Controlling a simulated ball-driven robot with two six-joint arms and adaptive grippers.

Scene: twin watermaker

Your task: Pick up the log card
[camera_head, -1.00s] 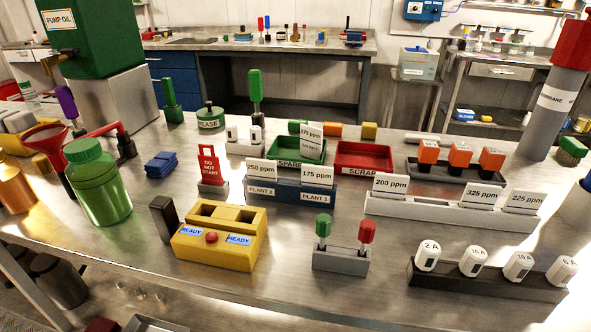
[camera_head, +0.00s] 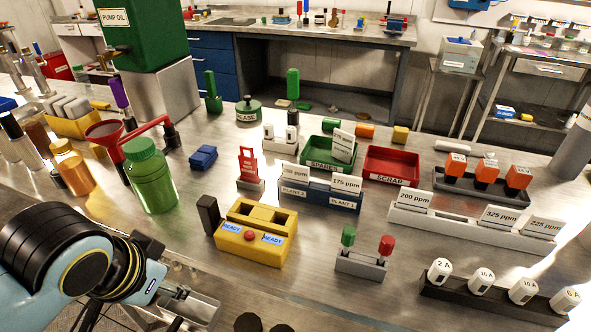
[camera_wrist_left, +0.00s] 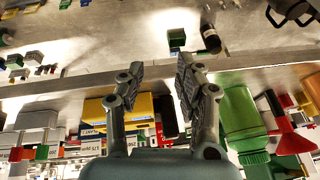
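No card in view legibly reads "log", so I cannot tell which one is meant. White ppm cards stand in several places: a tilted card (camera_head: 343,146) in the green SPARES tray (camera_head: 318,167), the 250 ppm card (camera_head: 296,173) and 175 ppm card (camera_head: 346,184) in the blue plant holder (camera_head: 319,197), and several in the long grey rack (camera_head: 470,229). My left gripper (camera_wrist_left: 160,78) is open and empty in the left wrist view, its fingers apart; its arm is at the head view's lower left, before the table's front edge. My right gripper is out of view.
A yellow READY box (camera_head: 253,252), a black block (camera_head: 208,215) and a green bottle (camera_head: 150,178) stand near the left arm. A red DO NOT START sign (camera_head: 248,166), red SCRAP tray (camera_head: 392,163) and small grey holder (camera_head: 361,265) are close to the cards.

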